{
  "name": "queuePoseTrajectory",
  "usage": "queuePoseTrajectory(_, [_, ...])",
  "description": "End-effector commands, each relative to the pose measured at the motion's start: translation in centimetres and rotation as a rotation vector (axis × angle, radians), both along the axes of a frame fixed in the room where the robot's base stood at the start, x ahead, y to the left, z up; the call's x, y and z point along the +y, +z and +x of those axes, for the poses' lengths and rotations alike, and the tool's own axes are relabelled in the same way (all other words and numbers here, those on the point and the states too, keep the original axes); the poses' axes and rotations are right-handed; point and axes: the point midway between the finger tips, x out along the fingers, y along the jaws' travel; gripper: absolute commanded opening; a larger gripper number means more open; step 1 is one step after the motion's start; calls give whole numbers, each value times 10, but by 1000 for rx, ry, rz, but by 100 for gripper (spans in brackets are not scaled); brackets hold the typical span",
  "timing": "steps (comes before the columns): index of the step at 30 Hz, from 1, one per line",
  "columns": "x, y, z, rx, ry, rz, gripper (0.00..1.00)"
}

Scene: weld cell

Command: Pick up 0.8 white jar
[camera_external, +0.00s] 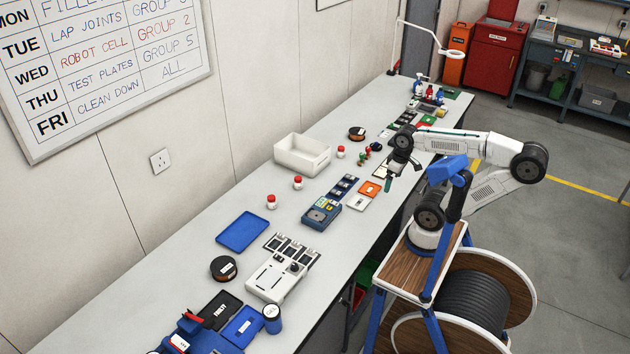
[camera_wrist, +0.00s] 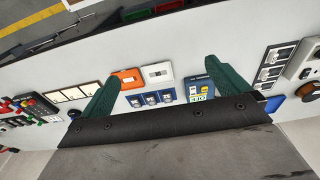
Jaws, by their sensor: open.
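Three small white jars with red lids stand upright in the external view: a near one (camera_external: 271,202), a middle one (camera_external: 298,184) and a far one (camera_external: 340,153). Their labels are too small to read, so I cannot tell which is 0.8. My gripper (camera_external: 391,175) hangs above the bench's right edge, to the right of the jars and apart from them. In the wrist view its green fingers (camera_wrist: 163,80) are spread wide with nothing between them. I make out no white jar in the wrist view.
A white bin (camera_external: 280,158) stands behind the jars, and a blue tray (camera_external: 243,226) lies near the near jar. A blue meter (camera_external: 321,213), an orange box (camera_external: 370,189) and a white box (camera_external: 358,203) lie towards the front edge. Bare bench surrounds the jars.

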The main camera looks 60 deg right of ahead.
Motion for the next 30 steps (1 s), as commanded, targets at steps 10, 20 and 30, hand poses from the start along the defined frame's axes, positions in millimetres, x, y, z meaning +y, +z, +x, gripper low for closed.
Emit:
queuePoseTrajectory(10, [0, 0, 0, 0, 0, 0, 97])
queuePoseTrajectory(20, [0, 0, 0, 0, 0, 0, 64])
queuePoseTrajectory(30, [1, -16, 29, 141, 7, 0, 64])
